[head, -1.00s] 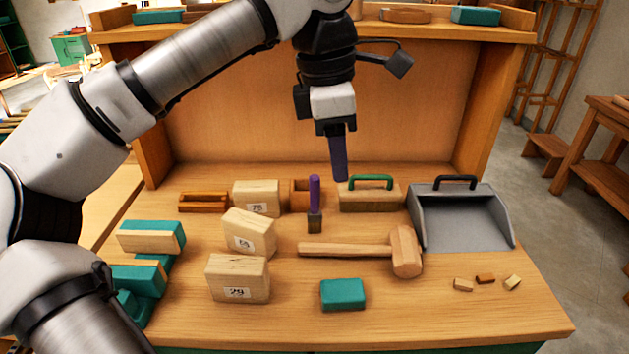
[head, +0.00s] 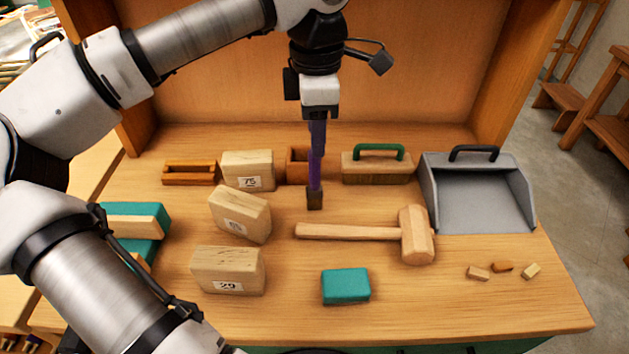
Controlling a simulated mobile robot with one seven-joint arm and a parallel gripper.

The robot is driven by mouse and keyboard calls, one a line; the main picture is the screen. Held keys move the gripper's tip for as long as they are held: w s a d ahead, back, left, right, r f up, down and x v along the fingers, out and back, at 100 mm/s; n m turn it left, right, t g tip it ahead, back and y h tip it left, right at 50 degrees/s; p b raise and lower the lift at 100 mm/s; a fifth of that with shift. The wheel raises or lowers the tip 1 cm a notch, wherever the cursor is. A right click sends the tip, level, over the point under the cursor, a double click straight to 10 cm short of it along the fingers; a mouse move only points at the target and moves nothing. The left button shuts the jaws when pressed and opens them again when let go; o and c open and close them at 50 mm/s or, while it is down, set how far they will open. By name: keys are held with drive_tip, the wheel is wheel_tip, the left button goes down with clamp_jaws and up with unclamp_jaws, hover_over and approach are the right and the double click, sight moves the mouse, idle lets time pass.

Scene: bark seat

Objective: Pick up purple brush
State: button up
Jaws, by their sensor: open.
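The purple brush (head: 315,178) stands upright on the workbench, purple handle up and dark bristle block down. My gripper is open. The gap between the fingers is not visible from here, so I cannot tell whether they are around the handle, in front of it or above it.
A wooden mallet (head: 350,232) lies right of and in front of the brush. Behind are a small wooden box (head: 297,166) and a green-handled block (head: 376,169). Numbered wood blocks (head: 240,215) stand left, a grey dustpan (head: 478,195) right, a teal block (head: 345,286) in front.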

drive_tip(key=p, duration=0.2)
hover_over(315, 188)
drive_tip(key=shift+w+f, duration=0.25)
drive_tip(key=shift+f, duration=1.25)
drive_tip(key=shift+w+f, duration=0.2)
drive_tip(key=shift+f, duration=1.3)
clamp_jaws()
